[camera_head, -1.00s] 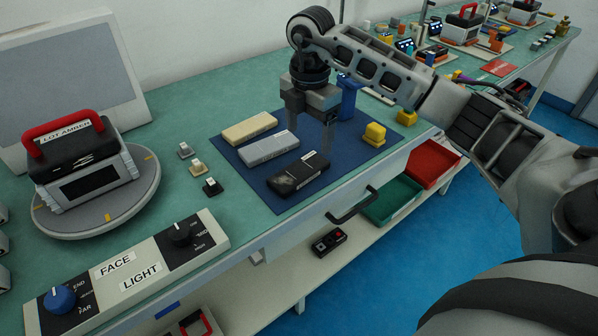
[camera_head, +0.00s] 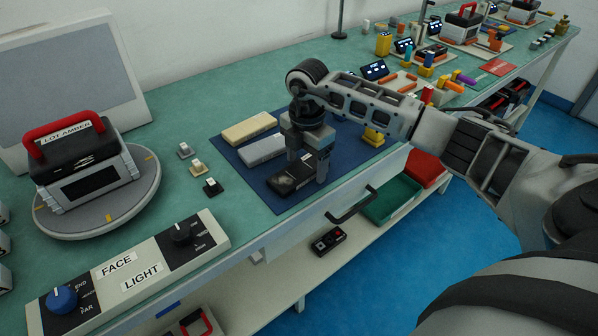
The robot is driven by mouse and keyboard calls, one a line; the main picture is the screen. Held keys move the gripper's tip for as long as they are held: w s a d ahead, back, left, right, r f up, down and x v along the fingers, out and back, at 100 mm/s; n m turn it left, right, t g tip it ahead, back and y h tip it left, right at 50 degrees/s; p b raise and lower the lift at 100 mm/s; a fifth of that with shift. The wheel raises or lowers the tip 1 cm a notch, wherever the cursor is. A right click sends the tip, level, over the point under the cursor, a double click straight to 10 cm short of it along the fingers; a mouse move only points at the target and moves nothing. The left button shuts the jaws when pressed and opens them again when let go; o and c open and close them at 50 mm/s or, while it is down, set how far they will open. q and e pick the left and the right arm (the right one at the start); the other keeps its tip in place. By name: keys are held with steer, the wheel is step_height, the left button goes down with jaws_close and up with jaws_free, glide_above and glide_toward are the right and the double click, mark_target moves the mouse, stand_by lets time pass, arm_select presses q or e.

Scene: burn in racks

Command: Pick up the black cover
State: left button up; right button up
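The black cover (camera_head: 286,184) lies flat on the blue mat (camera_head: 262,187), nearest the table's front edge. A grey cover (camera_head: 262,149) and a cream cover (camera_head: 248,128) lie behind it on the same mat. My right gripper (camera_head: 307,171) points down over the right part of the black cover. Its two fingers are apart, one on the far side and one on the near side of the cover. The fingers hide part of the cover, and I see no clear contact. My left gripper is not in view.
A grey turntable (camera_head: 100,213) carries a unit with a red handle (camera_head: 70,131) at left. Small black, cream and grey blocks (camera_head: 212,187) stand left of the mat. A yellow block (camera_head: 374,136) is right of my gripper. A control panel (camera_head: 130,268) lies in front.

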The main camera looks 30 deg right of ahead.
steer(key=c, duration=0.9)
steer(key=shift+r, duration=0.15)
